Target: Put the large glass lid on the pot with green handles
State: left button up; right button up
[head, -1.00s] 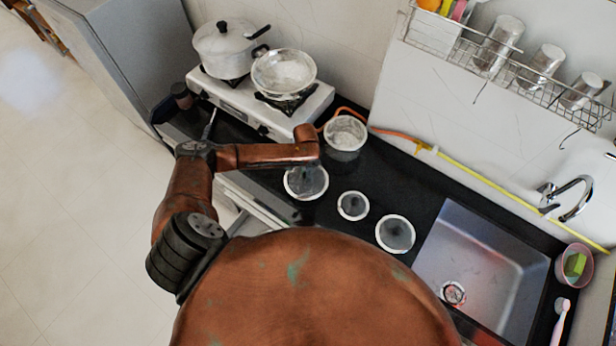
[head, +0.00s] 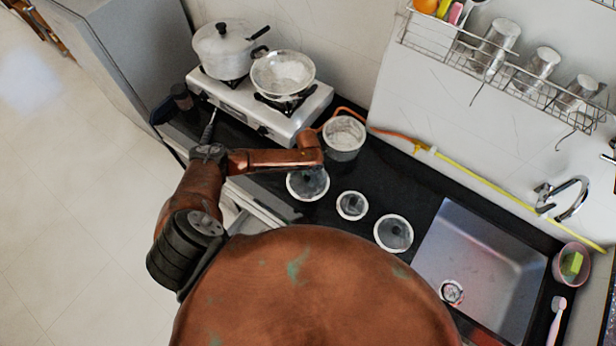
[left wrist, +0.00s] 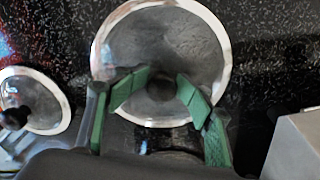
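Three glass lids with pale rims lie on the black counter: one on the left (head: 294,190), a small one in the middle (head: 352,206) and one on the right (head: 393,234). My left gripper (head: 309,172) is over the left lid, and the arm hides part of it. In the left wrist view my left gripper (left wrist: 162,86) is open, its green-padded fingers either side of the dark knob of a large lid (left wrist: 160,38). Contact with the knob cannot be told. A grey pot (head: 344,144) stands behind the left lid. No green handles can be made out on any pot.
A stove (head: 235,101) at the back holds a lidded pot (head: 222,52) and a shallow pan (head: 283,75). A sink (head: 480,265) is at right. A wire rack (head: 500,62) with metal cups hangs on the wall. An orange-yellow hose (head: 430,151) runs along the counter's back.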

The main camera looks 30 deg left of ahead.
aim_at(306, 177)
pick_arm(q)
jog(key=shift+s+a+f, duration=0.1)
jog(key=shift+s+a, duration=0.05)
jog(key=shift+s, duration=0.25)
pick_arm(e)
jog(key=shift+a, duration=0.55)
pick_arm(q)
jog(key=shift+w, duration=0.15)
pick_arm(e)
jog(key=shift+d, duration=0.25)
pick_arm(q)
jog(key=shift+f+b, duration=0.3)
jog(key=shift+b, duration=0.4)
jog(key=r, duration=0.7)
jog(key=shift+a+r, duration=0.15)
jog(key=shift+a, duration=0.05)
jog(key=shift+s+r, duration=0.2)
jog(key=shift+r, duration=0.3)
jog(key=shift+w+d, duration=0.1)
pick_arm(e)
notch_tip(306, 177, down, 2)
jog(key=shift+a, duration=0.1)
